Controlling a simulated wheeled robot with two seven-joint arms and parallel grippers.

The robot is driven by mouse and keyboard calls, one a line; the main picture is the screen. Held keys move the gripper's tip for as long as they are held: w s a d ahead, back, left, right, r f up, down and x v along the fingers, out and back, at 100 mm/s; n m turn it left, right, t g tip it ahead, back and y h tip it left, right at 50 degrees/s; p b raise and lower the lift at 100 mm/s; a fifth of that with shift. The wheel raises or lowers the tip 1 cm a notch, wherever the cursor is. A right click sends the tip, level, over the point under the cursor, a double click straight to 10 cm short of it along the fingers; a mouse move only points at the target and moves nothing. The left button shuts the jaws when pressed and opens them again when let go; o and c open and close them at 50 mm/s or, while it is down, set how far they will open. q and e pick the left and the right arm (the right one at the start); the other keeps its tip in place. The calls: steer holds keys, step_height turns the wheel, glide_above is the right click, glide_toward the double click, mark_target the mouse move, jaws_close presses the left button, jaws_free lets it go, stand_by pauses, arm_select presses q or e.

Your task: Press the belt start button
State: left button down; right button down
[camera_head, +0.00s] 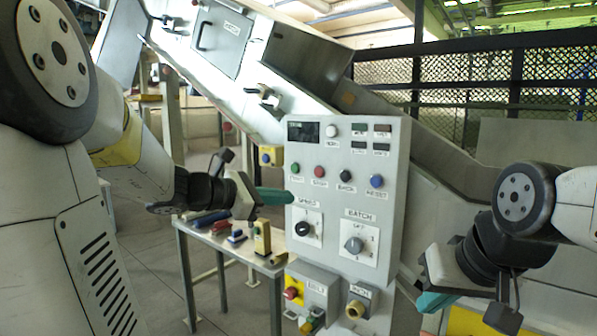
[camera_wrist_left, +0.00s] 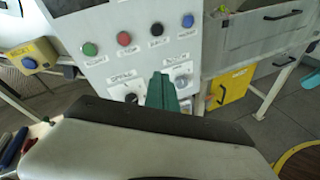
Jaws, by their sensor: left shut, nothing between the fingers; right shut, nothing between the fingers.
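The grey control panel (camera_head: 345,210) carries a row of push buttons: green (camera_head: 295,168), red (camera_head: 320,171), black (camera_head: 345,175) and blue (camera_head: 376,181). The small labels are hard to read. My right gripper (camera_head: 432,301) is shut and empty, lower right of the panel.
A small table (camera_head: 225,243) with tools and small boxes stands left of the panel. A yellow box with a blue button (camera_head: 271,156) is beside the panel's upper left. A sloping metal conveyor housing (camera_head: 235,90) runs behind. Mesh fencing (camera_head: 470,95) stands at the back right.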

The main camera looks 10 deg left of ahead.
mark_target(294, 168)
arm_select(q)
steer(key=w+a+r+n+t+y, duration=0.2)
steer(key=w+a+n+t, duration=0.3)
steer(key=w+a+n, duration=0.2)
steer(key=shift+a+n, duration=0.4)
steer(key=shift+a, duration=0.8)
steer(key=shift+w, duration=0.1)
steer(key=x, duration=1.4)
steer(key=shift+d, duration=0.1)
